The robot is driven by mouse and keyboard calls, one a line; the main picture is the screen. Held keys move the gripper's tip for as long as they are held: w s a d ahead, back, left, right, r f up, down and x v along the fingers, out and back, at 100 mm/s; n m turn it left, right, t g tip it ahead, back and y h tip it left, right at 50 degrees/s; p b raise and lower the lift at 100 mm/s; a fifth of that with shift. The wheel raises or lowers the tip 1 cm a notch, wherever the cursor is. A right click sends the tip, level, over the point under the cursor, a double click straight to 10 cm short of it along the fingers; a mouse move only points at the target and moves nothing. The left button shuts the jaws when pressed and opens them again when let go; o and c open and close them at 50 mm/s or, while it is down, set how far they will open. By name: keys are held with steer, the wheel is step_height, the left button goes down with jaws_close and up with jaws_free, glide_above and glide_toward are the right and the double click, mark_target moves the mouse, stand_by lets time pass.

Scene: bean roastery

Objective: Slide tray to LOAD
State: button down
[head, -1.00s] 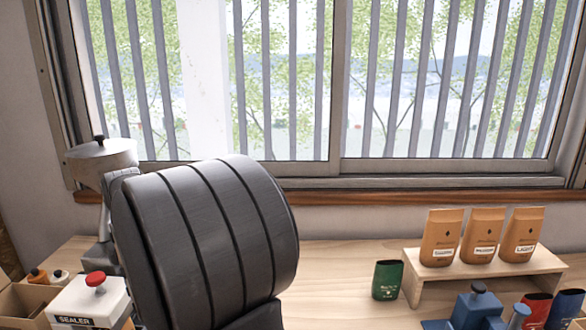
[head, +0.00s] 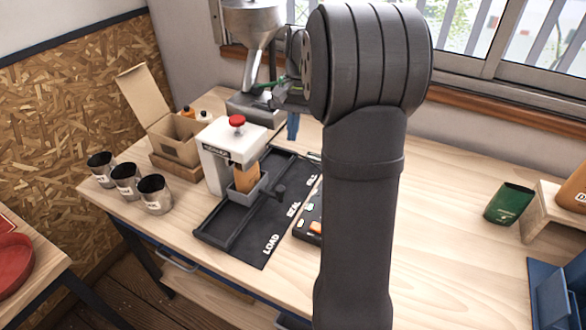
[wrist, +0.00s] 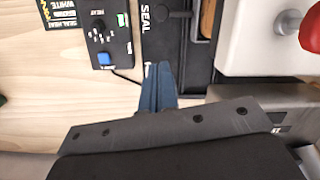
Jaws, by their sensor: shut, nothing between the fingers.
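The small grey tray (head: 249,195) sits on the black slide track (head: 236,243) under the white sealer, at about the SEAL mark. A brown bag (head: 246,178) stands upright in it. A dark knob (head: 280,190) is at the tray's right side. The LOAD mark (head: 271,244) is at the track's near end. My gripper (head: 292,126) is partly hidden behind my arm, over the track's far end. In the wrist view my gripper's blue fingers (wrist: 158,70) are shut and empty, beside the track near the FILL end. The bag (wrist: 207,17) shows at the top there.
The white sealer (head: 214,150) with its red knob overhangs the track. A control box (head: 310,220) lies to the right of the track. Several metal cups (head: 124,180) and an open carton (head: 172,130) stand left. A hopper (head: 252,40) stands behind. The near end of the track is clear.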

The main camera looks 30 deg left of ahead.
steer(key=w+d+f+m+g, duration=0.1)
steer(key=w+f+m+g, duration=0.1)
steer(key=w+f+m, duration=0.15)
steer(key=shift+m, duration=0.55)
steer(key=x, duration=0.7)
steer(key=s+x, duration=0.1)
steer(key=x, duration=0.2)
steer(key=shift+s+a, duration=0.4)
steer(key=shift+s, duration=0.55)
steer(key=s, duration=1.3)
